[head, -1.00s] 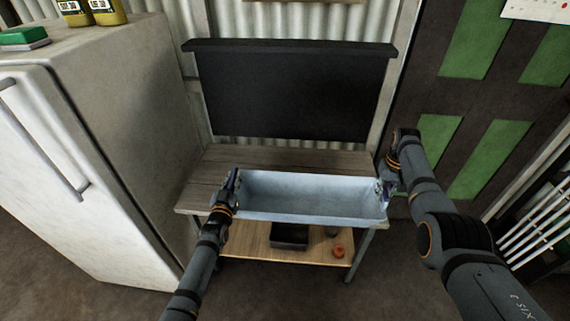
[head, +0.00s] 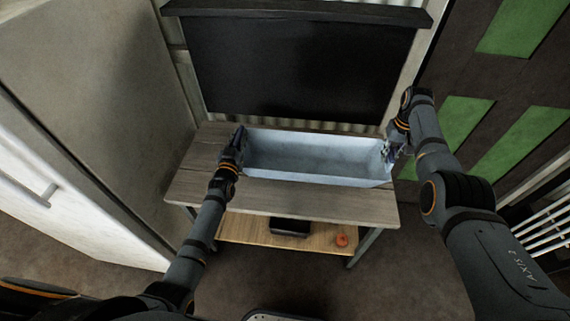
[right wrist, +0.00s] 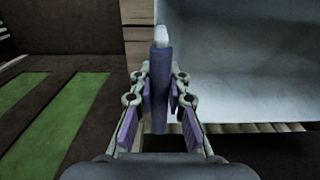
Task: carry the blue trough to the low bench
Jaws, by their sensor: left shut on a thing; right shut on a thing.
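The pale blue trough (head: 310,157) is a long open box, empty inside, over the wooden top of the bench (head: 290,203). Whether it rests on the top or hangs just above it I cannot tell. My left gripper (head: 238,148) is shut on its left end. My right gripper (head: 389,150) is shut on its right end. In the right wrist view, my right gripper (right wrist: 159,95) has its fingers closed on an upright blue tab, with the trough's pale inside (right wrist: 235,60) to the right.
A dark board (head: 290,68) stands behind the bench. A white fridge (head: 75,190) stands close on the left. A green-panelled door (head: 460,120) is at right. The lower shelf (head: 258,232) holds a dark box (head: 290,227) and a small orange thing (head: 341,240).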

